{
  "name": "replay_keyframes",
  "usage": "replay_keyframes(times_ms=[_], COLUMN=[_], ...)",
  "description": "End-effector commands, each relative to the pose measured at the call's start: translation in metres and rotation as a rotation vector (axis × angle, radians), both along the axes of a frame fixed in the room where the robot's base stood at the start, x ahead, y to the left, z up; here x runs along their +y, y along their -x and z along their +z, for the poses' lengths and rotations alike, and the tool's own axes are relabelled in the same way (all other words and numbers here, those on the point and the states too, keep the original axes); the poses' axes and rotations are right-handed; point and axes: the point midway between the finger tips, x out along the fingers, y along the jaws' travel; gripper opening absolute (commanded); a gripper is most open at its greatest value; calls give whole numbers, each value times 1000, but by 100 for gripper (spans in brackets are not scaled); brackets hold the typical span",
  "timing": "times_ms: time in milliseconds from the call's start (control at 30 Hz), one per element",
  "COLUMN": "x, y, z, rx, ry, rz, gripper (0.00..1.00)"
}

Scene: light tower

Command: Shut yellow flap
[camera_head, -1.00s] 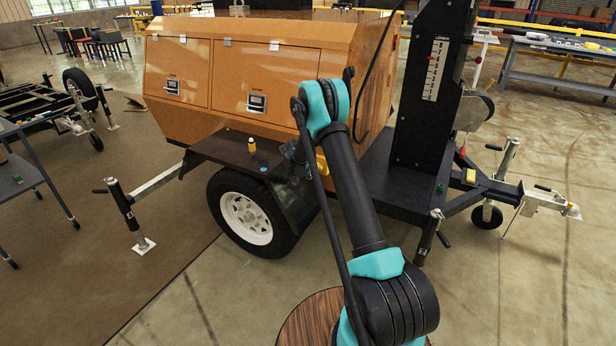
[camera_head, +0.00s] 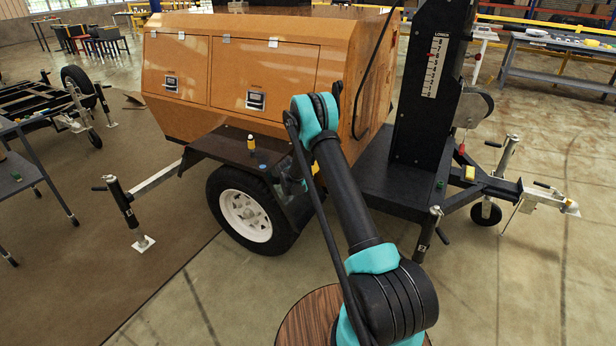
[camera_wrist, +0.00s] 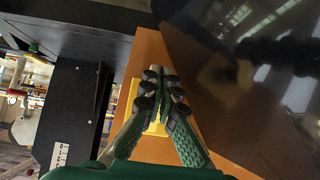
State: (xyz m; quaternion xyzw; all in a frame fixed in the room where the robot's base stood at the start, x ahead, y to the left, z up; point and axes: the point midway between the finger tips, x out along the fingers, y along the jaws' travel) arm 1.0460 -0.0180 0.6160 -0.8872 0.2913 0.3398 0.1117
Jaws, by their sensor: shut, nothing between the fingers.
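The yellow flap (camera_wrist: 127,100) shows in the wrist view on an orange panel of the light tower, partly hidden behind my gripper (camera_wrist: 160,78). My fingers are shut and empty, with their tips in front of the flap and the orange panel. I cannot tell whether they touch it or how far the flap stands open. In the head view only a small bit of yellow (camera_head: 315,168) shows beside my arm, near the cabinet's lower right corner. My gripper is mostly hidden behind the arm there.
The orange cabinet (camera_head: 190,60) has two closed front doors. The black mast (camera_head: 425,90) stands to the right.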

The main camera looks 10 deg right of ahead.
Motion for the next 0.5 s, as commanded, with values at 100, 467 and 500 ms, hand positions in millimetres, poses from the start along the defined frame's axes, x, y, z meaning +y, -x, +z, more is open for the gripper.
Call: replay_keyframes(times_ms=[100,467,500], x=[-4,-17,-18], y=[-6,-23,-24], z=[-9,-26,-27], rx=[0,1,1], ry=[-1,0,0], rz=[-1,-1,-1], gripper=[0,0,0])
